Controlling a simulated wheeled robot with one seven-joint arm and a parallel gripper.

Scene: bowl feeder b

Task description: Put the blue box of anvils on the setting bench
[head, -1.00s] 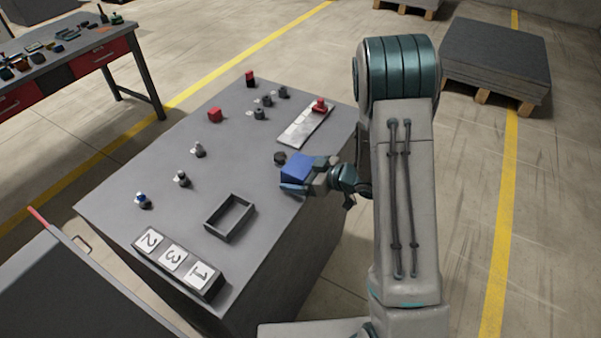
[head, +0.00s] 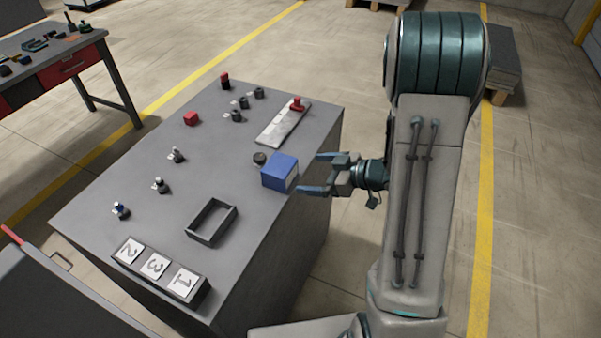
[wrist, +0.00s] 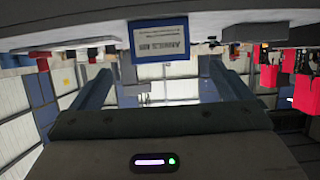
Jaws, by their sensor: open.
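The blue box of anvils (head: 279,172) stands on the grey bench top (head: 130,190), near its right edge. In the wrist view the box (wrist: 158,42) shows a white label with upside-down lettering, ahead of and between my fingers. My gripper (head: 318,175) is open and empty just to the right of the box, its fingers apart from it and pointing at it. The open fingers also show in the wrist view (wrist: 155,82). I cannot tell from the pictures whether this grey bench is the setting bench.
An empty dark frame (head: 212,221) and a block numbered 2, 3, 1 (head: 157,267) are at the front. A small dark round piece (head: 260,158) sits close behind the box.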

